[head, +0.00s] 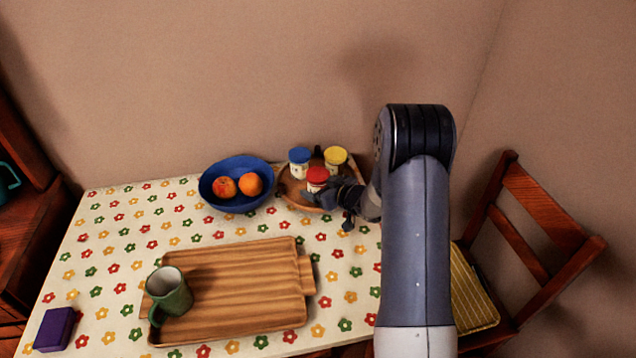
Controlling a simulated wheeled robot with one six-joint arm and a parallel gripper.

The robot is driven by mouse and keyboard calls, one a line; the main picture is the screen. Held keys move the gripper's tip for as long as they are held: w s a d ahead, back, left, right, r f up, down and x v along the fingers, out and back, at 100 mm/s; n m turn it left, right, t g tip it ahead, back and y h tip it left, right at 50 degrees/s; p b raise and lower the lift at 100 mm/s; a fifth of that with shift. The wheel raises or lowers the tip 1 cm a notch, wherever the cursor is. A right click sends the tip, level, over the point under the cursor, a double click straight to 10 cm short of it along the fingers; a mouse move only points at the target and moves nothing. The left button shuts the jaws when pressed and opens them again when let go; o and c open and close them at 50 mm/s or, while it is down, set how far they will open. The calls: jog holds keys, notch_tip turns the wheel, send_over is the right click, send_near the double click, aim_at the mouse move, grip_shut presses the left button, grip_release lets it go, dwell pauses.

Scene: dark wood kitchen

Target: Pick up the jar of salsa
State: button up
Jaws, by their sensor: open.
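Three small jars stand on a round wooden tray (289,190) at the back of the table. One is a red-lidded jar (316,179), one a blue-lidded jar (299,162), one a yellow-lidded jar (335,159). Their labels are too small to read, so I cannot tell by label which is salsa. My gripper (335,198) is open, at the tray's front right, close beside the red-lidded jar. I cannot tell whether it touches this jar. My gripper and wrist hide the tray's right side.
A blue bowl (213,200) with fruit stands left of the round tray. A rectangular wooden tray (245,290) with a green mug (172,294) lies in front. A purple box (55,328) is at front left. A chair (530,225) stands at right, the wall behind.

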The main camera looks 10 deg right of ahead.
jog(key=shift+w+a+f, duration=0.2)
jog(key=shift+w+a, duration=0.1)
jog(key=shift+w, duration=0.2)
jog(key=shift+c, duration=0.6)
jog(key=c, duration=1.2)
